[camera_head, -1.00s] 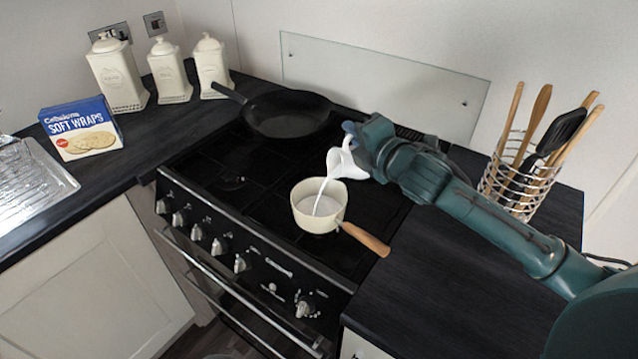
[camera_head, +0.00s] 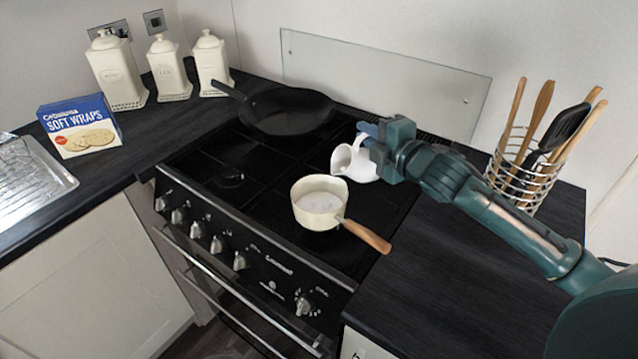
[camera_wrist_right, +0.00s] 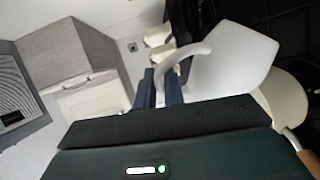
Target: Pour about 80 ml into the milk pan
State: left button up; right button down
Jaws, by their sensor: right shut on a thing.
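The cream milk pan (camera_head: 316,216) with a wooden handle stands on the hob, with white liquid inside. My right gripper (camera_head: 366,136) is shut on a white jug (camera_head: 358,163) and holds it behind and to the right of the pan. The jug is tilted only a little, its mouth toward the left, and no stream comes from it. In the right wrist view the jug (camera_wrist_right: 222,68) shows beside the fingers (camera_wrist_right: 168,86), its handle at them, and part of the milk pan (camera_wrist_right: 284,100) shows at the right. My left gripper is not in view.
A black frying pan (camera_head: 288,112) sits on the rear left of the hob. A wire utensil holder (camera_head: 518,178) stands on the right counter (camera_head: 430,285). Canisters (camera_head: 118,75) and a soft wraps box (camera_head: 80,127) stand on the left counter. The hob's front left is clear.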

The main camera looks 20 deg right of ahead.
jog(key=shift+w+d+m+p, duration=0.1)
jog(key=shift+d+m+p, duration=0.35)
jog(key=shift+d+m, duration=0.15)
jog(key=shift+d+r+m+p, duration=0.1)
jog(key=shift+d+m+p, duration=0.2)
jog(key=shift+m, duration=0.2)
jog(key=shift+d+f+y+b, duration=0.1)
jog(key=shift+f+y+b, duration=0.25)
jog(key=shift+f, duration=0.1)
jog(key=shift+m, duration=0.3)
jog(key=shift+f, duration=0.1)
